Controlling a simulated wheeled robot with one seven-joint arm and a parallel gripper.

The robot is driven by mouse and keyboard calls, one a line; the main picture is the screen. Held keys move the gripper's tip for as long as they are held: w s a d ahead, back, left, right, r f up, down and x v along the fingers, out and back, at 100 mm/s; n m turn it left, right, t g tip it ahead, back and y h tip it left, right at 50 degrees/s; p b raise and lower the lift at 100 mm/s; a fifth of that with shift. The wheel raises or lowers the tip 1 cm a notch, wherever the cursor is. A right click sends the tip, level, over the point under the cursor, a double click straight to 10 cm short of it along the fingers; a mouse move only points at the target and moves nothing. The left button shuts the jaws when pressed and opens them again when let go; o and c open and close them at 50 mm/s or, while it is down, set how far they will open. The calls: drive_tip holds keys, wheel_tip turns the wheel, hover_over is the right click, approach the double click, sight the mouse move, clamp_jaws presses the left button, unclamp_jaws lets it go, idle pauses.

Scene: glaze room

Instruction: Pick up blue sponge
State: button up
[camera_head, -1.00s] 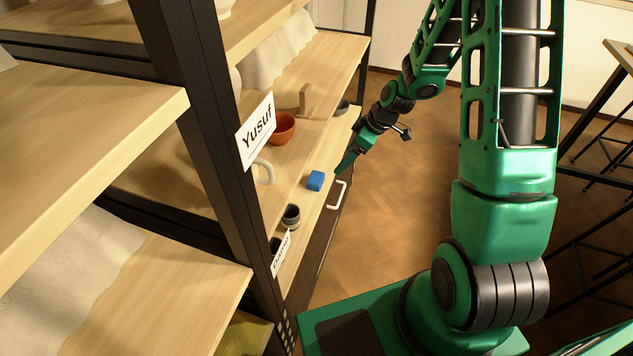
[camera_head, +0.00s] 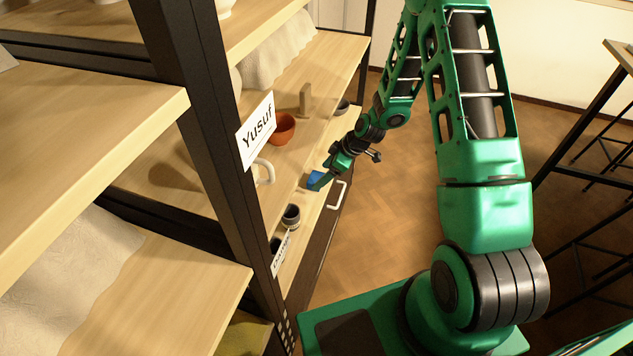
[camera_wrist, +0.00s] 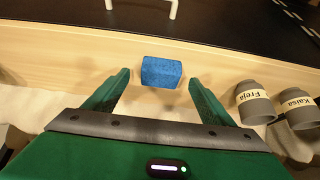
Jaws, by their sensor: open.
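The blue sponge (camera_wrist: 161,72) lies on the wooden shelf (camera_wrist: 60,55) near its front edge. In the wrist view it is just beyond and between the two open fingers of my gripper (camera_wrist: 158,84), with a gap on each side. In the head view the sponge (camera_head: 314,178) is partly hidden by my gripper (camera_head: 324,180), which reaches in over the shelf edge. Nothing is held.
Two grey cups stand right of my gripper, labelled Freja (camera_wrist: 254,103) and Kaisa (camera_wrist: 297,108). A terracotta bowl (camera_head: 283,130), a white handle (camera_head: 265,170) and a wooden block (camera_head: 305,99) are on the shelf. A dark post (camera_head: 210,130) stands in front.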

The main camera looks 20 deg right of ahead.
sight(318, 178)
drive_tip(key=shift+x, duration=1.7)
drive_tip(key=shift+a, duration=0.1)
drive_tip(key=c, duration=1.1)
drive_tip(key=shift+c, duration=0.2)
drive_tip(key=shift+r, duration=0.55)
drive_tip(key=v, duration=0.2)
drive_tip(key=shift+s+r, duration=0.1)
drive_tip(key=shift+r, duration=0.3)
drive_tip(key=s+d, duration=1)
drive_tip(key=d, duration=0.3)
drive_tip(key=shift+d, duration=0.4)
